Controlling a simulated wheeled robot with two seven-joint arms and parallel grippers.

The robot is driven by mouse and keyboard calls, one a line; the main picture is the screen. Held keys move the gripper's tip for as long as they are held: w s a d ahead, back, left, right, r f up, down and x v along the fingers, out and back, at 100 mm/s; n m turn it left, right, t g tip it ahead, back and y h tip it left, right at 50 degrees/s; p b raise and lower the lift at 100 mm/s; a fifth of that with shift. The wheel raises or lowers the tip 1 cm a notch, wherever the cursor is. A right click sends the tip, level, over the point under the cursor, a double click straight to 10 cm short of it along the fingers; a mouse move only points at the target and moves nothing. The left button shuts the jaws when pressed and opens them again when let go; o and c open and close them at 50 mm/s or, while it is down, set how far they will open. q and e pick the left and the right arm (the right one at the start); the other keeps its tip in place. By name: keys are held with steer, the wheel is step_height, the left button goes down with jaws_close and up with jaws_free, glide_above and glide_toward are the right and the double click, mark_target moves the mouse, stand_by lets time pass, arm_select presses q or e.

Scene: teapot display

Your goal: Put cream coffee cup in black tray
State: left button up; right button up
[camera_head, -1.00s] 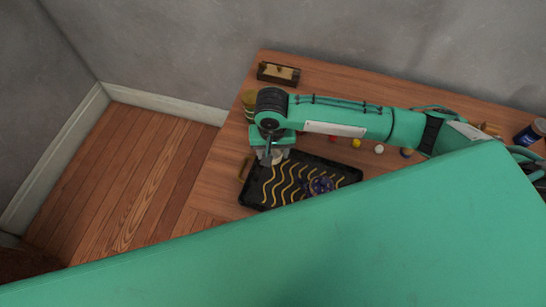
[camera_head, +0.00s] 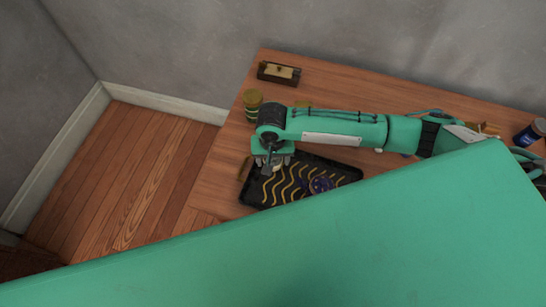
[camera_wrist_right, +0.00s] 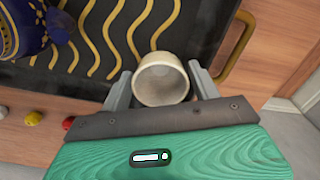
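The cream coffee cup (camera_wrist_right: 162,80) is upright between the two fingers of my right gripper (camera_wrist_right: 162,84), its open mouth facing the wrist camera. The fingers are spread on both sides of it, with a slight gap visible. In the head view my right gripper (camera_head: 271,163) is over the upper left part of the black tray (camera_head: 335,165), and the cup (camera_head: 277,169) is partly hidden by it. The tray has wavy gold lines and gold handles; the wrist view shows it too (camera_wrist_right: 85,88). My left gripper is not in view.
A dark blue and gold vessel (camera_head: 320,185) sits on the tray. A gold-lidded jar (camera_head: 252,101), a small wooden box (camera_head: 279,73) and a blue can (camera_head: 528,133) stand on the wooden table (camera_head: 215,180). Small red and yellow items show in the wrist view (camera_wrist_right: 34,117).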

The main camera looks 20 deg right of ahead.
steer(key=shift+r, duration=0.1)
step_height(320, 180, up, 12)
steer(key=shift+b, duration=0.35)
steer(key=shift+a, duration=0.1)
stand_by(0.5)
